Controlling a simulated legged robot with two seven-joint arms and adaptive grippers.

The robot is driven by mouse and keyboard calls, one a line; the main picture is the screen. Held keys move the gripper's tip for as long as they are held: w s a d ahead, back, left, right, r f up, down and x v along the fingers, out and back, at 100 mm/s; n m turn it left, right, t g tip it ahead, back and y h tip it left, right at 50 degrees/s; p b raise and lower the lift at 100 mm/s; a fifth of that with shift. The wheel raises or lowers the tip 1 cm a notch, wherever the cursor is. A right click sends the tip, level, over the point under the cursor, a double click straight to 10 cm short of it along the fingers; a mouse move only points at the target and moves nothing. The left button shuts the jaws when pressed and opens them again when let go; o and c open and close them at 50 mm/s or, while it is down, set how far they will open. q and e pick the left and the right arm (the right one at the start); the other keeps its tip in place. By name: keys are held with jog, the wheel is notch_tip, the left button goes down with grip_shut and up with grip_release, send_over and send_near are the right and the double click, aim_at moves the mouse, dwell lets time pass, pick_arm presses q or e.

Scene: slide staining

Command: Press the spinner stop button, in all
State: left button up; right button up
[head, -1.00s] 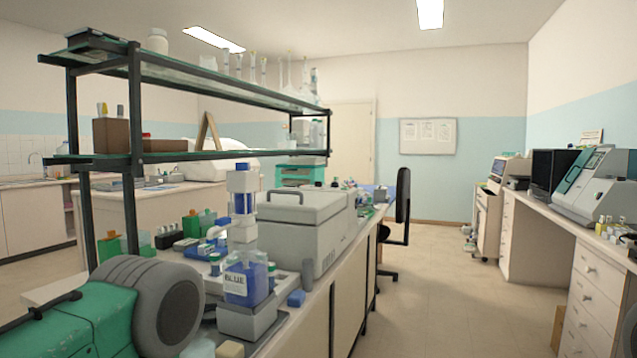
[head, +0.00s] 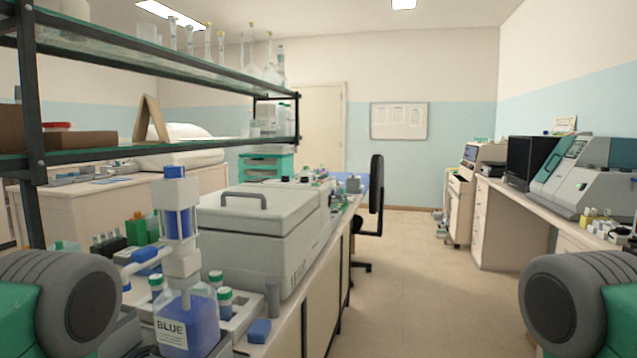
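A grey boxy machine (head: 262,236) with a handle on its lid stands on the left bench and may be the spinner. Its lid is shut. I cannot make out a stop button on it; its far faces are hidden. Neither gripper shows; only round grey and green parts of my own arms fill the lower left and lower right corners.
A bottle of blue liquid labelled BLUE (head: 187,322) with a dispenser top stands in front of the machine, among small green-capped vials (head: 225,297). A glass shelf (head: 180,147) overhangs the bench. A black chair (head: 376,185) stands beyond. The aisle floor (head: 425,290) is clear.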

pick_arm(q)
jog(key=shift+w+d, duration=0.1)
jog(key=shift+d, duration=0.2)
